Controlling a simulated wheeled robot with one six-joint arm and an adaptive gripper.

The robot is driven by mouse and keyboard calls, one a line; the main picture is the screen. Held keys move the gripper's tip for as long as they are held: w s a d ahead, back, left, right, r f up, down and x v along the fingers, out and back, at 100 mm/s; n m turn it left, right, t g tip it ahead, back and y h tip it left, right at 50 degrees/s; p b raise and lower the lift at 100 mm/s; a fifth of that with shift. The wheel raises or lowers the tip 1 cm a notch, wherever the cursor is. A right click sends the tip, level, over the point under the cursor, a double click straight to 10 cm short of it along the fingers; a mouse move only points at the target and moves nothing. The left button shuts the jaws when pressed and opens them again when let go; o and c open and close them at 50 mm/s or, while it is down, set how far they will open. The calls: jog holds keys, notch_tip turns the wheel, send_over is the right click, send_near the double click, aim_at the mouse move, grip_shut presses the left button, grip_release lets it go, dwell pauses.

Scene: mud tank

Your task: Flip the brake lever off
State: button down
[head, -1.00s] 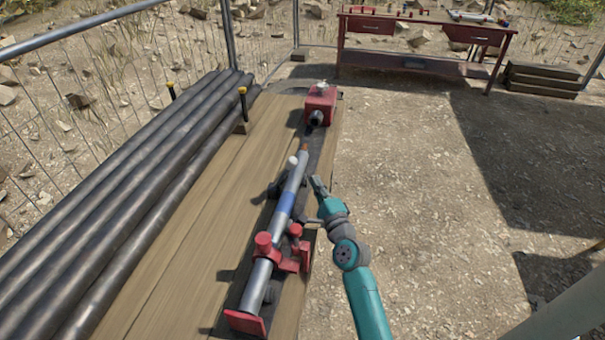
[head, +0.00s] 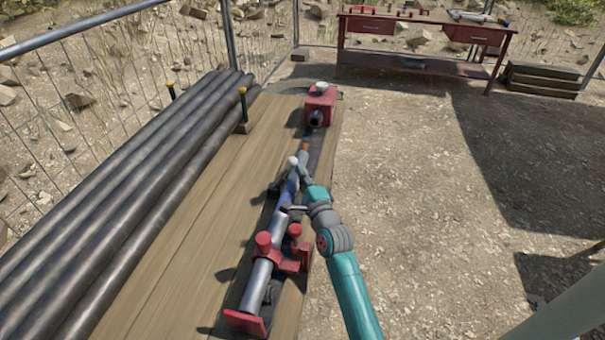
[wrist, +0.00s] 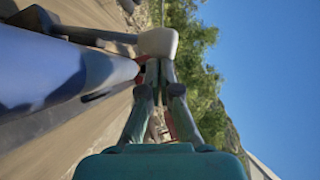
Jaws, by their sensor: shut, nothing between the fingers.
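The brake lever appears to be the dark arm with a white knob (head: 292,161) beside the grey and blue cylinder (head: 261,272). In the wrist view the white knob (wrist: 158,42) sits at the end of a dark lever bar (wrist: 95,33) that runs left over the cylinder (wrist: 50,72). My gripper (head: 302,170) is shut and empty. Its fingertips are just right of the knob in the head view. In the wrist view the fingertips (wrist: 159,66) are right at the knob's lower edge; I cannot tell whether they touch it. My gripper partly hides the cylinder's far end.
A red box (head: 321,103) stands beyond the cylinder on the wooden deck (head: 170,265). Red clamps (head: 285,258) hold the cylinder's near part. Long dark pipes (head: 120,190) lie to the left by a fence. A red workbench (head: 420,30) stands behind. Ground on the right is open.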

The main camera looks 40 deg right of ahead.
aim_at(290, 164)
jog(key=shift+w+a+r+n+g+y, duration=0.2)
jog(key=shift+w+a+r+n+g, duration=0.15)
jog(key=shift+w+a+r+n, duration=0.3)
jog(key=shift+w+a+r+n+g+y, duration=0.2)
jog(key=shift+w+a+r+n+g, duration=0.2)
jog(key=shift+w+n, duration=0.3)
jog(key=shift+s, duration=0.25)
jog(key=v, duration=0.7)
jog(key=shift+s+d, duration=0.1)
jog(key=shift+d, duration=0.05)
